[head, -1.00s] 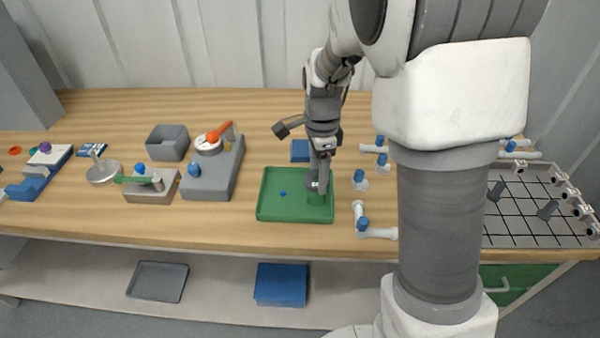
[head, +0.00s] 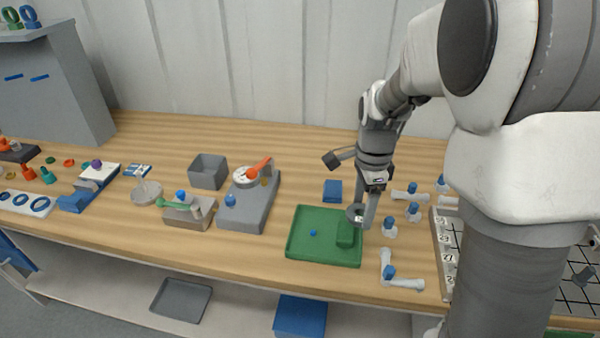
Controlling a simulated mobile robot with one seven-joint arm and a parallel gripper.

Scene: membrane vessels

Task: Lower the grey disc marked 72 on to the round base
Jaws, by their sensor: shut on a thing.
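My gripper (head: 360,219) is shut on a small grey disc (head: 354,211), held above the right back part of the green tray (head: 299,250). The disc looks clear of the tray; the number on it is too small to read. A flat, round, pale grey piece (head: 144,193) lies on the bench to the left, well away from my gripper. It may be the round base, but I cannot tell for sure. A round white top (head: 244,179) with an orange handle sits on a grey block (head: 252,206) between them.
The green tray holds a green block (head: 345,236) and a small blue piece (head: 313,233). An open grey box (head: 208,171) stands behind the fixtures. White pipe pieces with blue caps (head: 389,271) lie right of the tray. Bare wood lies along the back.

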